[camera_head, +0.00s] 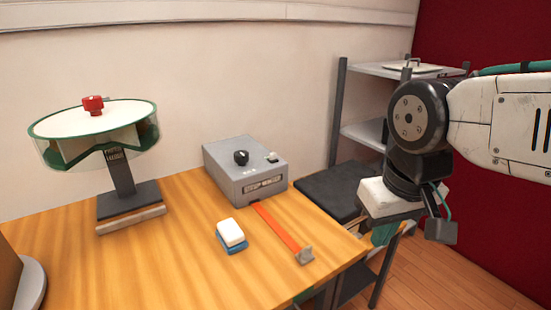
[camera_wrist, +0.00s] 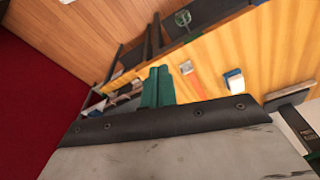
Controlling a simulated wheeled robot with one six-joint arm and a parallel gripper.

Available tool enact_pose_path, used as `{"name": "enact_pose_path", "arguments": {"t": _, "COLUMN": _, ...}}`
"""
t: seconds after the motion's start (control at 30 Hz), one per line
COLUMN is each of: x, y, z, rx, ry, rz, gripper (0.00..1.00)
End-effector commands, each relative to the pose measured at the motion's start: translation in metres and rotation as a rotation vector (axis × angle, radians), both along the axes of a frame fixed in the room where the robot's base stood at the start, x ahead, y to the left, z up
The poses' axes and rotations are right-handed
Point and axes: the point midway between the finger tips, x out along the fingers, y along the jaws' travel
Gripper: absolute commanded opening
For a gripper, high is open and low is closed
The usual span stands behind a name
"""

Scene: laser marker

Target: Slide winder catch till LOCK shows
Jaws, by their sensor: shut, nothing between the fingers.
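The winder (camera_head: 245,172) is a grey box with a label on its front, standing at the back right of the wooden table. A black knob (camera_head: 241,157) and a small pale catch-like piece (camera_head: 272,157) sit on its top. An orange strip (camera_head: 277,226) runs from its front across the table to a grey metal end piece (camera_head: 304,255). I cannot read any LOCK mark. My gripper (camera_head: 384,232) is right of the table edge, apart from the winder, mostly hidden by my wrist. In the wrist view its green fingers (camera_wrist: 157,86) are together and empty.
A blue-and-white block (camera_head: 231,235) lies left of the strip. A round drum on a stand (camera_head: 95,135) with a red knob is at the left. A grey shelf rack (camera_head: 341,110) stands behind my arm. The front middle of the wooden table (camera_head: 170,265) is clear.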

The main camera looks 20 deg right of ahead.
Motion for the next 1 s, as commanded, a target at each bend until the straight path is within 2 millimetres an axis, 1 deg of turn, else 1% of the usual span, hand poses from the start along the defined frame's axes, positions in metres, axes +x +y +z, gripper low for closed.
{"name": "enact_pose_path", "arguments": {"t": 0.17, "x": 0.063, "y": -0.015, "z": -0.017, "rx": -0.010, "ry": -0.150, "rz": -0.164, "gripper": 0.00}}
{"name": "enact_pose_path", "arguments": {"t": 0.2, "x": 0.080, "y": -0.019, "z": -0.021, "rx": -0.005, "ry": -0.196, "rz": -0.209, "gripper": 0.00}}
{"name": "enact_pose_path", "arguments": {"t": 0.33, "x": 0.134, "y": -0.030, "z": -0.034, "rx": 0.029, "ry": -0.350, "rz": -0.337, "gripper": 0.00}}
{"name": "enact_pose_path", "arguments": {"t": 0.4, "x": 0.161, "y": -0.035, "z": -0.040, "rx": 0.062, "ry": -0.433, "rz": -0.398, "gripper": 0.00}}
{"name": "enact_pose_path", "arguments": {"t": 0.5, "x": 0.196, "y": -0.039, "z": -0.050, "rx": 0.129, "ry": -0.543, "rz": -0.475, "gripper": 0.00}}
{"name": "enact_pose_path", "arguments": {"t": 0.6, "x": 0.228, "y": -0.041, "z": -0.058, "rx": 0.218, "ry": -0.648, "rz": -0.542, "gripper": 0.00}}
{"name": "enact_pose_path", "arguments": {"t": 0.7, "x": 0.255, "y": -0.041, "z": -0.067, "rx": 0.329, "ry": -0.739, "rz": -0.599, "gripper": 0.00}}
{"name": "enact_pose_path", "arguments": {"t": 0.8, "x": 0.277, "y": -0.038, "z": -0.076, "rx": 0.462, "ry": -0.815, "rz": -0.651, "gripper": 0.00}}
{"name": "enact_pose_path", "arguments": {"t": 0.9, "x": 0.295, "y": -0.033, "z": -0.084, "rx": 0.615, "ry": -0.875, "rz": -0.697, "gripper": 0.00}}
{"name": "enact_pose_path", "arguments": {"t": 1.0, "x": 0.308, "y": -0.027, "z": -0.091, "rx": 0.785, "ry": -0.915, "rz": -0.739, "gripper": 0.00}}
